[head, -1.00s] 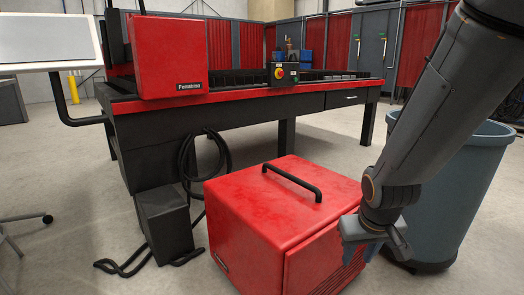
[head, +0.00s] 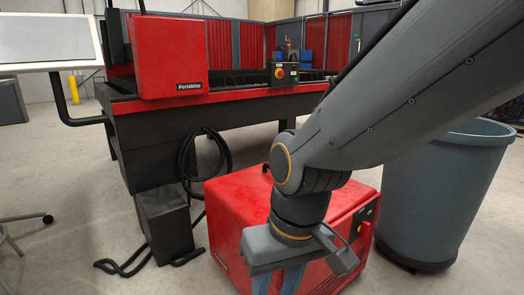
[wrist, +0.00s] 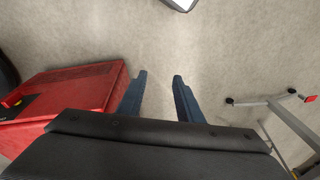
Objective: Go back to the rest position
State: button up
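My gripper (head: 278,280) hangs low in front of the red box in the head view, and its blue-grey fingers run down toward the bottom edge. In the wrist view my gripper (wrist: 160,82) shows two fingers apart, with only bare floor between them. It is open and empty. My arm reaches in from the upper right and bends at the joint above the box.
The red box (head: 232,215) stands on the floor behind my gripper. A grey bin (head: 440,205) stands to its right. A red and black machine table (head: 160,105) stands behind. A wheeled stand (wrist: 270,103) shows in the wrist view.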

jog(key=s+a+r+n, duration=0.1)
jog(key=s+a+r, duration=0.15)
jog(key=s, duration=0.25)
jog(key=d+r+m+p, duration=0.3)
jog(key=d+r+p, duration=0.7)
jog(key=p, duration=0.8)
jog(key=d+r+m+h+p, duration=0.1)
jog(key=d+r+m+p, duration=0.1)
jog(key=d+r+p, duration=0.7)
notch_tip(320, 180, up, 8)
jog(key=p, duration=0.9)
jog(key=shift+d+f+m+g+h, duration=0.15)
jog(key=shift+d+m+g+h, duration=0.15)
jog(key=shift+d+m+g, duration=0.1)
jog(key=shift+s, duration=0.1)
